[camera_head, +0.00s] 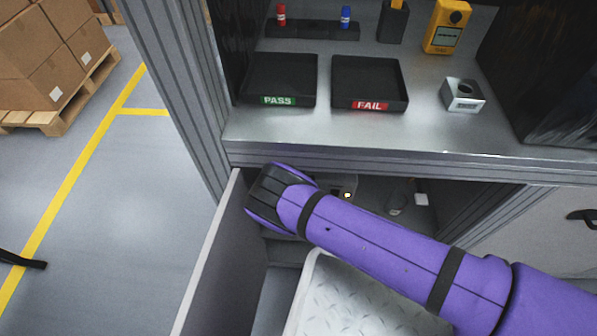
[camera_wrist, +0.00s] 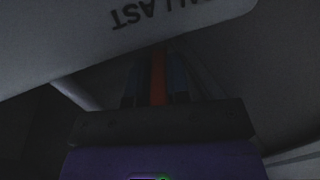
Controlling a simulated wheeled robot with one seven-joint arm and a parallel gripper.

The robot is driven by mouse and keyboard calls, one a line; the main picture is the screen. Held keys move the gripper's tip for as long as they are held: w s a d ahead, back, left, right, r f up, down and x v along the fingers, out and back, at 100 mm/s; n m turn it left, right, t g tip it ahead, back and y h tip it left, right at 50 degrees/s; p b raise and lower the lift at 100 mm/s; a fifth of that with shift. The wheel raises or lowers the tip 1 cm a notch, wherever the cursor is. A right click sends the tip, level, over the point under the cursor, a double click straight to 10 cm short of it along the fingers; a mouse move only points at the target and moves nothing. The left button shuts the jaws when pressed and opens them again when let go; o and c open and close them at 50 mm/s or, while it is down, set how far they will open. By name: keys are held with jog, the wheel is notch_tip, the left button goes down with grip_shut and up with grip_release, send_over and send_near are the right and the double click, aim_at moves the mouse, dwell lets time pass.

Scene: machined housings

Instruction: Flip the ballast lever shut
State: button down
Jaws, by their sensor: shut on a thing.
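In the wrist view, a narrow orange-red lever (camera_wrist: 158,80) stands between the two dark blue-grey fingers of my gripper (camera_wrist: 159,70). The fingers are shut on it from both sides. A pale panel (camera_wrist: 85,32) with upside-down lettering ending in "LLAST", partly cut off, is just above the fingertips. The lever's far end and its pivot are lost in shadow. In the head view my purple arm reaches into the open space below the bench top and hides my gripper and the lever.
The bench top (camera_head: 370,137) above my arm holds a PASS tray (camera_head: 279,82), a FAIL tray (camera_head: 369,85), a machined housing (camera_head: 463,95) and a yellow meter (camera_head: 446,27). An open door (camera_head: 210,262) is close left of my arm. A treadplate box (camera_head: 345,297) lies below it.

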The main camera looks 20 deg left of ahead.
jog(key=m+t+h, duration=0.1)
jog(key=h, duration=0.1)
jog(key=a+m+t+h, duration=0.1)
jog(key=m+h, duration=0.1)
jog(key=h, duration=0.1)
jog(key=shift+s, duration=0.2)
jog(key=c, duration=1.1)
grip_release()
jog(key=shift+s, duration=0.1)
jog(key=v, duration=1)
jog(key=shift+s, duration=0.3)
jog(key=shift+m, duration=0.3)
